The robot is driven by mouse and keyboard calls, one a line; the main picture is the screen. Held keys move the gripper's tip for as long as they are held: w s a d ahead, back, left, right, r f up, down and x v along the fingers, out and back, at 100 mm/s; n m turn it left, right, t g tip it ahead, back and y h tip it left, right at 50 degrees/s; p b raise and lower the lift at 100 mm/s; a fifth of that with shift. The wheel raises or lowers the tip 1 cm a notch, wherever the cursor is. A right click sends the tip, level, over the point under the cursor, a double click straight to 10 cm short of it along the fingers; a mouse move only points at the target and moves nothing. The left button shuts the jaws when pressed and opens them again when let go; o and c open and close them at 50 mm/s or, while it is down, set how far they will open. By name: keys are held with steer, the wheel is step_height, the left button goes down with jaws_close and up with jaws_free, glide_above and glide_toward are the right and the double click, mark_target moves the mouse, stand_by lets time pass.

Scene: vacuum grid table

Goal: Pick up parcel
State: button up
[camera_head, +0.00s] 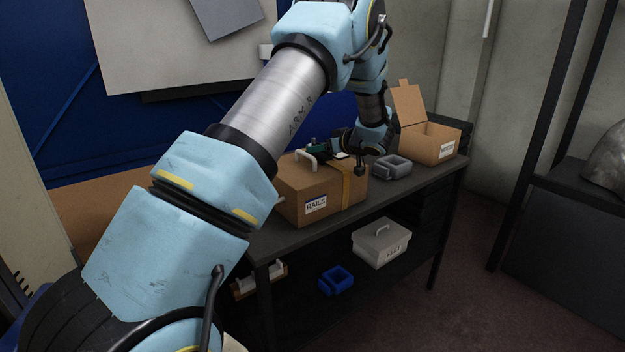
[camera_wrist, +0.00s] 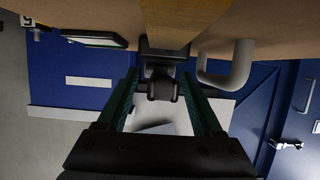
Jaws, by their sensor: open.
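The parcel is a brown cardboard box (camera_head: 308,190) labelled RAILS, on the dark table, with a tan strap and a pale handle (camera_head: 306,158) on top. My gripper (camera_head: 322,149) is at the far side of its top, partly hidden by the box and my arm. In the wrist view, the box (camera_wrist: 110,14) fills the top edge, with its strap (camera_wrist: 180,18) and handle (camera_wrist: 240,66). My gripper (camera_wrist: 162,80) is open there, its two green-lined fingers on either side of a dark block (camera_wrist: 163,50) by the strap. I cannot tell whether they touch it.
A grey open bin (camera_head: 391,168) and an open cardboard box (camera_head: 432,142) stand right of the parcel on the table (camera_head: 300,243). A pale lidded box (camera_head: 381,245) and a blue bin (camera_head: 336,281) sit below. A blue wall is behind.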

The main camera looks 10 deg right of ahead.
steer(key=shift+c, duration=0.4)
jaws_close()
stand_by(0.9)
